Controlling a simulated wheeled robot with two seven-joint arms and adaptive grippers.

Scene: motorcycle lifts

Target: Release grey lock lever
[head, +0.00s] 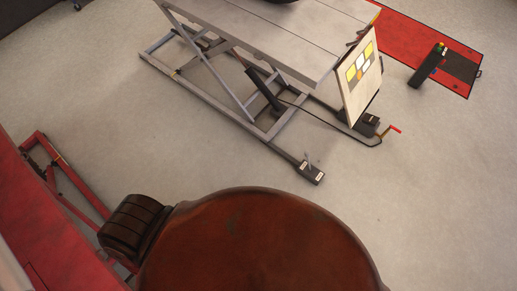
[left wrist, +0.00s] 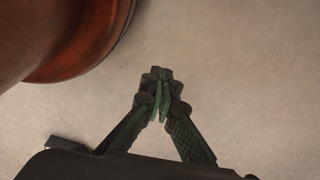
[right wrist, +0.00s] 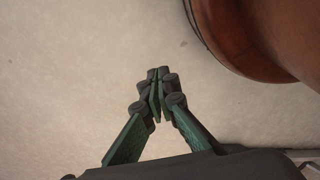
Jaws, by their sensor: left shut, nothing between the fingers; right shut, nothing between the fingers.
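A small dark box (head: 312,175) with light labels sits on the floor at the near end of the grey motorcycle lift's base frame. A thin grey lever (head: 308,160) stands up from it; its exact position is too small to tell. My left gripper (left wrist: 158,75) is shut and empty over bare floor in the left wrist view. My right gripper (right wrist: 158,75) is shut and empty over bare floor in the right wrist view. Neither gripper shows in the head view, and neither wrist view shows the lever.
The grey lift (head: 265,35) has a raised platform and a tilted panel (head: 361,76) with coloured squares. A red-handled lever (head: 393,129) stands right of it. A red platform (head: 400,30) lies at the back right, red lift parts (head: 40,220) at left. Floor before the box is clear.

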